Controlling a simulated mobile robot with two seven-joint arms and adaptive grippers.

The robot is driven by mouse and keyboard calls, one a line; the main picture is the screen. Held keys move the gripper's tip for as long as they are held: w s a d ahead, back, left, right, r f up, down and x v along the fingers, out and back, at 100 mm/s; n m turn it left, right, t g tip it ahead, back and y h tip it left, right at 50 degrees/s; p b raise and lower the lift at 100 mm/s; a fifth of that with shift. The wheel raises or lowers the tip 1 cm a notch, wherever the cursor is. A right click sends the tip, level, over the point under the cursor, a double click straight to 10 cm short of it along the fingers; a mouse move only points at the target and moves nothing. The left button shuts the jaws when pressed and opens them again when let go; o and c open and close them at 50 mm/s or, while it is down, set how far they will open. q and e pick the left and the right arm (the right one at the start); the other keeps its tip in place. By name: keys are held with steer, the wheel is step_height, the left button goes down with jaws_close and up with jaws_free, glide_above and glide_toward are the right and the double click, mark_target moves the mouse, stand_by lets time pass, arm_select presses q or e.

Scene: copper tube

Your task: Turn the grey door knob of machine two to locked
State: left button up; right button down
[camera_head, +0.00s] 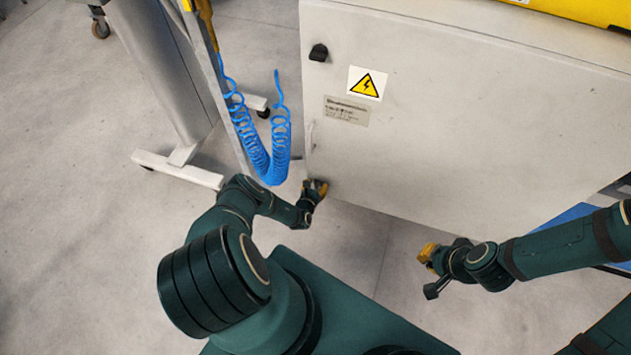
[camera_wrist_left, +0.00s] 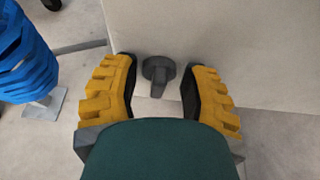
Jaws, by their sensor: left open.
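The pale machine cabinet door (camera_head: 440,120) fills the right of the head view. My left gripper (camera_head: 318,187) is at its lower left corner. In the left wrist view the dark grey knob (camera_wrist_left: 158,72) sits on the pale panel, between the two yellow fingertips of my left gripper (camera_wrist_left: 160,80). The gripper is open, with a gap to the knob visible on both sides. The knob's grip bar points down toward my palm in that view. In the head view this knob is hidden by the gripper. My right gripper (camera_head: 429,254) is below the cabinet, away from it; its jaw opening is unclear.
A black knob (camera_head: 318,52) is at the door's upper left, near a yellow warning label (camera_head: 366,83). A small handle (camera_head: 310,134) is on the left edge. A blue coiled hose (camera_head: 268,150) hangs left of the cabinet, beside a stand with white feet (camera_head: 178,168).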

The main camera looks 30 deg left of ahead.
arm_select(q)
steer(key=shift+w+f, duration=0.1)
steer(key=shift+w, duration=0.2)
steer(key=shift+o, duration=0.2)
jaws_close()
steer(key=shift+a+n, duration=0.15)
steer(key=shift+n, duration=0.15)
steer(key=shift+a+n+h, duration=0.15)
steer(key=shift+n+h, duration=0.25)
steer(key=shift+n, duration=0.2)
steer(key=shift+a+f+n+t+h, duration=0.1)
steer(key=shift+a+n+t+h, duration=0.15)
steer(key=shift+n+t+h, duration=0.75)
steer(key=shift+n+g, duration=0.3)
steer(key=shift+n, duration=0.3)
